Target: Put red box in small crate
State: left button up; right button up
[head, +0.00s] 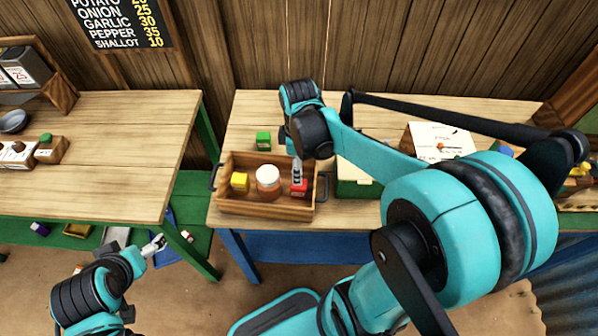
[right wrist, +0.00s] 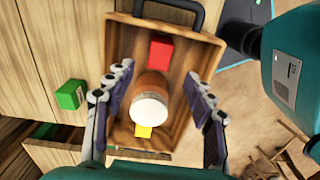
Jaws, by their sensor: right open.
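A red box (head: 299,188) sits inside a shallow wooden crate (head: 238,207) with dark end handles, at its right end in the head view. The red box (right wrist: 160,52) and the crate (right wrist: 205,60) also show in the right wrist view. My right gripper (head: 298,178) is over that end of the crate, close to the red box. In the wrist view my right gripper's fingers (right wrist: 158,78) are spread apart with nothing clamped, the red box just beyond the tips. My left gripper (head: 155,246) is low at the left, away from the crate; its jaws are too small to judge.
The crate also holds a white-lidded jar (head: 268,180) and a yellow box (head: 240,181). A green box (head: 263,140) stands on the table behind it. A green-sided container (head: 350,188) is right of the crate, partly hidden by my arm. The left table (head: 110,150) is mostly clear.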

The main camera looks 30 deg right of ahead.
jog(key=s+a+r+m+t, duration=0.5)
jog(key=a+m+t, duration=0.2)
jog(key=m, duration=0.3)
jog(key=shift+r+m, duration=0.4)
notch_tip(320, 180, down, 3)
jog(key=b, duration=0.2)
jog(key=shift+r+b, duration=0.1)
jog(key=shift+b, duration=0.2)
jog(key=shift+r, duration=0.2)
